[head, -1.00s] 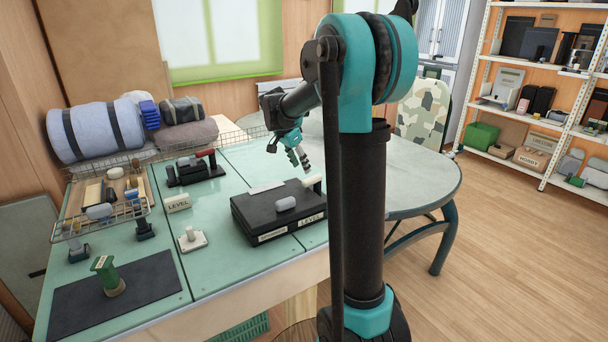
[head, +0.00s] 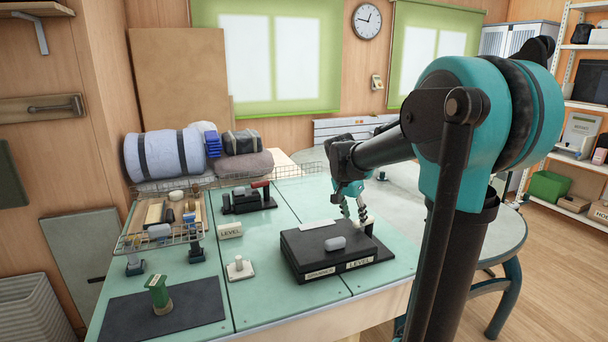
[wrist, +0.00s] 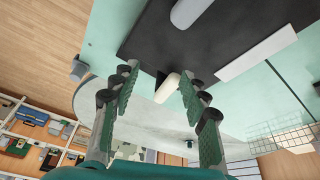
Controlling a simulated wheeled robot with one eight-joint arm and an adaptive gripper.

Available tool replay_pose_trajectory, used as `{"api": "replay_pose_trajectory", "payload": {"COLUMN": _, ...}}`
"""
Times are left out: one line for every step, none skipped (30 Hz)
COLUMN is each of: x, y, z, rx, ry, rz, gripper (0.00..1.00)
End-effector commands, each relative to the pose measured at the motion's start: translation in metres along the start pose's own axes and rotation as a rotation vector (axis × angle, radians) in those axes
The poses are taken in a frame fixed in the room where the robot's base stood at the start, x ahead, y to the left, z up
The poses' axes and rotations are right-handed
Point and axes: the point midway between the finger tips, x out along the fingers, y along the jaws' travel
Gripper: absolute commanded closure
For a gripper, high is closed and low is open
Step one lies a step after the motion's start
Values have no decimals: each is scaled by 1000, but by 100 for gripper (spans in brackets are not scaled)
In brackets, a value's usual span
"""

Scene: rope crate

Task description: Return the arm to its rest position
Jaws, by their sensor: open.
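My gripper (head: 355,214) hangs from my arm, pointing down over the back right part of the black case (head: 308,268) on the green-topped table. Its green-padded fingers are spread apart in the wrist view (wrist: 160,92). A small white rounded piece (wrist: 168,88) shows between the fingers there, with nothing gripped. The wrist view cannot tell how far below the fingertips it is.
A grey rounded piece (head: 335,243) and a pale flat strip (head: 320,226) lie on the case. A wire basket (head: 150,243), a white knobbed block (head: 239,268) and a green stamp-like piece (head: 158,292) stand left. A round grey table (head: 505,232) adjoins at right.

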Motion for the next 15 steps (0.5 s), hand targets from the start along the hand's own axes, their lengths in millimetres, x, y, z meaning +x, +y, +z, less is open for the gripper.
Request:
{"api": "replay_pose_trajectory", "payload": {"x": 10, "y": 20, "z": 20, "rx": -67, "ry": -10, "rz": -26, "gripper": 55}}
{"api": "replay_pose_trajectory", "payload": {"x": 15, "y": 30, "z": 31, "rx": -115, "ry": -15, "rz": -43, "gripper": 55}}
{"api": "replay_pose_trajectory", "payload": {"x": 22, "y": 42, "z": 46, "rx": -177, "ry": -21, "rz": -66, "gripper": 55}}
{"api": "replay_pose_trajectory", "payload": {"x": 27, "y": 52, "z": 57, "rx": -223, "ry": -23, "rz": -84, "gripper": 55}}
{"api": "replay_pose_trajectory", "payload": {"x": 33, "y": 61, "z": 68, "rx": -268, "ry": -26, "rz": -101, "gripper": 55}}
{"api": "replay_pose_trajectory", "payload": {"x": 40, "y": 74, "z": 84, "rx": -328, "ry": -26, "rz": -126, "gripper": 55}}
{"api": "replay_pose_trajectory", "payload": {"x": 45, "y": 83, "z": 96, "rx": -374, "ry": -25, "rz": -144, "gripper": 55}}
{"api": "replay_pose_trajectory", "payload": {"x": 50, "y": 92, "z": 109, "rx": -420, "ry": -24, "rz": -163, "gripper": 55}}
{"api": "replay_pose_trajectory", "payload": {"x": 57, "y": 105, "z": 125, "rx": -479, "ry": -18, "rz": -187, "gripper": 55}}
{"api": "replay_pose_trajectory", "payload": {"x": 63, "y": 114, "z": 137, "rx": -522, "ry": -15, "rz": -205, "gripper": 55}}
{"api": "replay_pose_trajectory", "payload": {"x": 67, "y": 122, "z": 148, "rx": -562, "ry": -9, "rz": -221, "gripper": 55}}
{"api": "replay_pose_trajectory", "payload": {"x": 73, "y": 131, "z": 162, "rx": -611, "ry": -1, "rz": -241, "gripper": 55}}
{"api": "replay_pose_trajectory", "payload": {"x": 77, "y": 138, "z": 171, "rx": -645, "ry": 4, "rz": -255, "gripper": 55}}
{"api": "replay_pose_trajectory", "payload": {"x": 80, "y": 144, "z": 180, "rx": -674, "ry": 10, "rz": -267, "gripper": 55}}
{"api": "replay_pose_trajectory", "payload": {"x": 84, "y": 150, "z": 189, "rx": -709, "ry": 18, "rz": -280, "gripper": 55}}
